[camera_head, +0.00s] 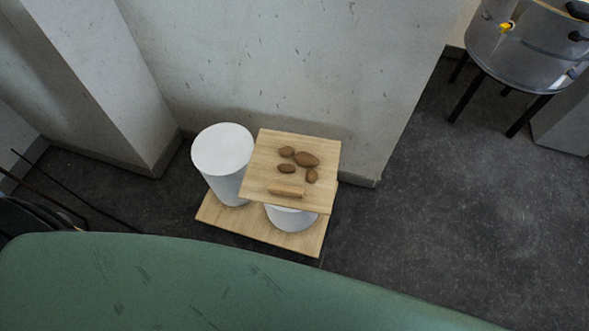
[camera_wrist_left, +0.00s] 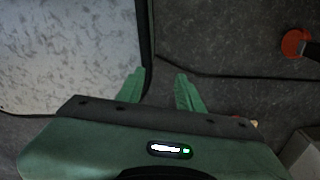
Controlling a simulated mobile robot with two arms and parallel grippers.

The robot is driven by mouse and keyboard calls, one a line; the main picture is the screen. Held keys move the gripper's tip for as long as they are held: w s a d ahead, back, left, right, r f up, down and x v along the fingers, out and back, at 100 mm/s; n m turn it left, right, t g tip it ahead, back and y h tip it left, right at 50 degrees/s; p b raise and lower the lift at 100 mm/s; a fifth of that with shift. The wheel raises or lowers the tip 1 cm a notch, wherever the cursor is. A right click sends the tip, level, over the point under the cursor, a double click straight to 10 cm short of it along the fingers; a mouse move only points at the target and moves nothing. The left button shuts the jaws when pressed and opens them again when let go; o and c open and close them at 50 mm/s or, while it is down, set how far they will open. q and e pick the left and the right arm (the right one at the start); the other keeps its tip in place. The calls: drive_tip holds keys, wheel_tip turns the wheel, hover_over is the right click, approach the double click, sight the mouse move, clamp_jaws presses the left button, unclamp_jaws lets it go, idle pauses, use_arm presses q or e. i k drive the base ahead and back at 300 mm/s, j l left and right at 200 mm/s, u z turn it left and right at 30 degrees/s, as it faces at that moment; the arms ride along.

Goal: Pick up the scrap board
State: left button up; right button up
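A square light-wood board (camera_head: 262,158), which I take for the scrap board, shows in the head view, left of centre. Several brown lumps (camera_head: 306,159) and a short wooden bar (camera_head: 286,191) are on top of it. It sits above a white round container (camera_head: 292,219) that it partly covers; I cannot tell if they touch. My left gripper (camera_wrist_left: 160,88) shows only in its wrist view, with its two green fingers apart and nothing between them. The board is not recognisable in that view. My right gripper is in neither view.
A taller white cylinder (camera_head: 223,150) stands close left of the board. Both containers stand on a lower wooden slab (camera_head: 235,225) near the wall. A grey round tub (camera_head: 520,45) on dark legs is at upper right. Dark floor (camera_head: 450,210) is clear at right.

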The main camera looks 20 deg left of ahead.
sight(289, 171)
drive_tip(key=i+l+u, duration=0.3)
drive_tip(key=l+u, duration=0.3)
drive_tip(key=i+l+u, duration=0.15)
drive_tip(key=l+u, duration=0.2)
drive_tip(key=i+l+u, duration=0.1)
drive_tip(key=l+u, duration=0.2)
